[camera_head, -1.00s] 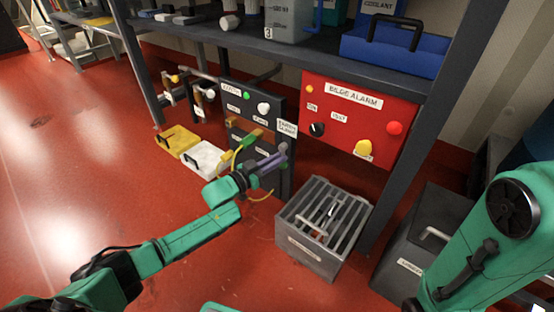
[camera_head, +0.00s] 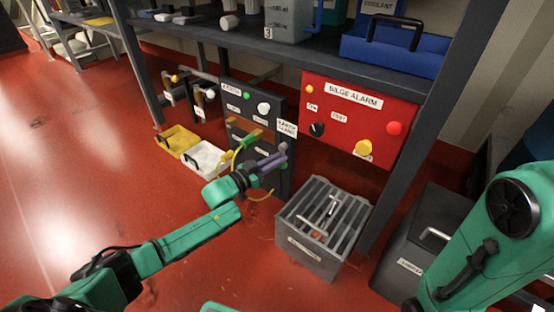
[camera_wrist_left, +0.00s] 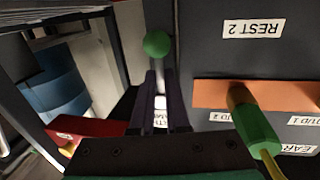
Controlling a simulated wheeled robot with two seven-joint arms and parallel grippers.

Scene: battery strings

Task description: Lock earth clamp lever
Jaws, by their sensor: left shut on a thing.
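In the head view, my left gripper (camera_head: 281,156) is at the front of the dark panel (camera_head: 236,98) under the bench. In the left wrist view, its two dark fingers (camera_wrist_left: 160,105) are closed around a thin rod tipped with a green ball knob (camera_wrist_left: 157,44), which looks like the lever. Beside it, a green clamp-like piece (camera_wrist_left: 255,125) with a yellow-green cable sits on an orange-brown bar (camera_wrist_left: 290,94). Labels there appear upside down; one reads "REST 2" (camera_wrist_left: 253,29). In the head view my wrist and fingers hide the lever. My right gripper is out of view.
A red bilge alarm box (camera_head: 365,120) hangs right of the panel. A slatted grey crate (camera_head: 310,255) stands on the floor below. Yellow (camera_head: 178,141) and white (camera_head: 205,160) trays lie to the left. A bench leg (camera_head: 400,185) stands at right. The floor at left is clear.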

